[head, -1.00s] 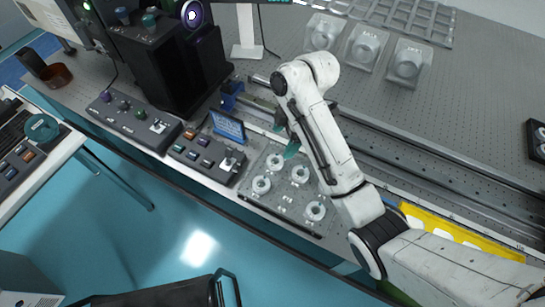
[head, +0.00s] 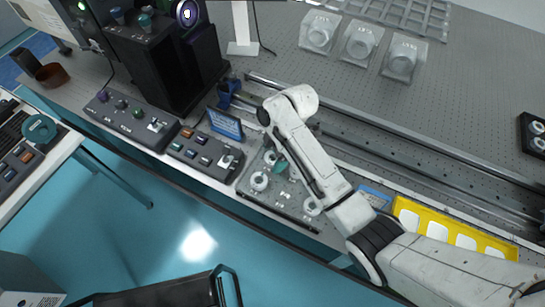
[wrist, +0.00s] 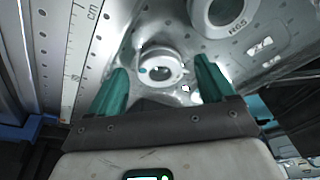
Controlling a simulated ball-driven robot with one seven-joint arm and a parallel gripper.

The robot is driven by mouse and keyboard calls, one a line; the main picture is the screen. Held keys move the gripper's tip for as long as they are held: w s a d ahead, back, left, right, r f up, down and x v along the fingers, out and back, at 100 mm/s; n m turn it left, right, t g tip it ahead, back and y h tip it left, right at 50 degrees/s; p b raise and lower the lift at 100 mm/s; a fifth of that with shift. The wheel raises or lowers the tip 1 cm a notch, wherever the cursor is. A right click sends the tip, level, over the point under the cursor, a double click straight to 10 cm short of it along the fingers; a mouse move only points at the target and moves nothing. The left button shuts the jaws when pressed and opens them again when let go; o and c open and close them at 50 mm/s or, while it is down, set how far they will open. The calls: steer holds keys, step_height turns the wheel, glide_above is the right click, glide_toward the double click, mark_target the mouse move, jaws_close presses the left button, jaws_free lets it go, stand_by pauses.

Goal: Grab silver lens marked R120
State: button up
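A metal plate (head: 243,187) on the near bench edge holds several silver ring-shaped lenses; one (head: 259,181) shows clearly and another (head: 311,206) lies partly behind my arm. My gripper (head: 279,164) is low over the plate. In the wrist view my gripper (wrist: 160,72) is open, its two teal fingers apart on either side of a silver lens (wrist: 161,67). I cannot tell whether the fingers touch it. A second lens (wrist: 222,12) beside it has a small mark that looks like R65 or RGS. I cannot read R120 on any lens.
A button box (head: 205,150) and a blue sign (head: 226,124) stand left of the plate. A yellow tray (head: 450,232) lies to the right, beyond my arm. Rails (head: 420,155) run behind. A ruler (wrist: 80,60) shows beside the lens in the wrist view.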

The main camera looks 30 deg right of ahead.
steer(key=shift+s+f, duration=0.2)
steer(key=shift+f, duration=0.05)
steer(key=c, duration=1.1)
steer(key=shift+a+r, duration=0.1)
steer(key=shift+c, duration=0.2)
